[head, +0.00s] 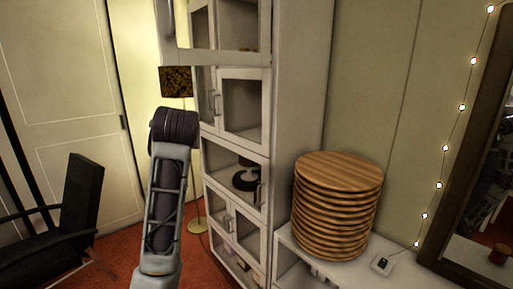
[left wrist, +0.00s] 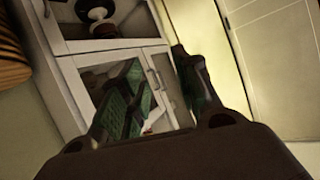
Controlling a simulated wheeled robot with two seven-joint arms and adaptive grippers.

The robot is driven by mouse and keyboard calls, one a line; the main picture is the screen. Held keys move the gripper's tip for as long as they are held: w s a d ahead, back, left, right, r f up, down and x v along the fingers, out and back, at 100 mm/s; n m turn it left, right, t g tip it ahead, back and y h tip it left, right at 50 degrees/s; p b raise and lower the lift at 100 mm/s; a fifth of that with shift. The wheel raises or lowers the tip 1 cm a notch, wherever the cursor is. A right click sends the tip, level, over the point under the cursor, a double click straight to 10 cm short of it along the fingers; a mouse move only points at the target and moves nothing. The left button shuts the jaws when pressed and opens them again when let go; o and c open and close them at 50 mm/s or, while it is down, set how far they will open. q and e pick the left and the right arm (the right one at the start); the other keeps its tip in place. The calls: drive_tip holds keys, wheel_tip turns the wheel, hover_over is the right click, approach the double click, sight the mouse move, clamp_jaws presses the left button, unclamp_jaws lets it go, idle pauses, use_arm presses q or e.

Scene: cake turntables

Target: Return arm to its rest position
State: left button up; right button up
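My left arm (head: 162,215) rises from the bottom of the head view, in front of the white cabinet's left side, and ends in a dark rounded part. Its gripper fingers cannot be made out there. In the left wrist view my left gripper (left wrist: 162,85) shows two fingers with green inner pads, spread apart with nothing between them. Behind them is the lower front of the white cabinet. My right arm and right gripper are in neither view.
A tall white cabinet (head: 300,95) with glass doors holds a dark turntable (head: 247,178). Round wooden boards (head: 337,205) are stacked on a white counter (head: 400,272) at right. A black chair (head: 80,210) stands at left, and a lamp (head: 176,82) behind my arm.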

use_arm(q)
drive_tip(key=s+a+f+m+g+h, duration=0.1)
drive_tip(key=s+f, duration=0.3)
drive_tip(key=f, duration=0.7)
drive_tip(key=s+f+g, duration=0.2)
drive_tip(key=s+f, duration=0.1)
drive_tip(key=f, duration=0.7)
drive_tip(key=s+a+f+m+g+h, duration=0.1)
drive_tip(key=s+f, duration=0.3)
drive_tip(key=f, duration=0.7)
drive_tip(key=s+f+m+g+h, duration=0.1)
drive_tip(key=s+f+g, duration=0.2)
drive_tip(key=s+f, duration=0.7)
drive_tip(key=s+f+m+g+h, duration=0.15)
drive_tip(key=s+f, duration=0.55)
drive_tip(key=s, duration=0.7)
wheel_tip(320, 180, down, 34)
drive_tip(key=s+g, duration=0.2)
drive_tip(key=s, duration=0.1)
drive_tip(key=s+a+f, duration=0.2)
drive_tip(key=s+f, duration=0.7)
drive_tip(key=s, duration=0.1)
drive_tip(key=s+a+f+g, duration=0.1)
drive_tip(key=s+a+f, duration=0.1)
drive_tip(key=s+f, duration=0.8)
drive_tip(key=shift+s+y, duration=0.45)
drive_tip(key=shift+s, duration=0.35)
drive_tip(key=shift+w+r+n, duration=0.1)
drive_tip(key=shift+w+n, duration=0.05)
drive_tip(key=shift+n, duration=0.1)
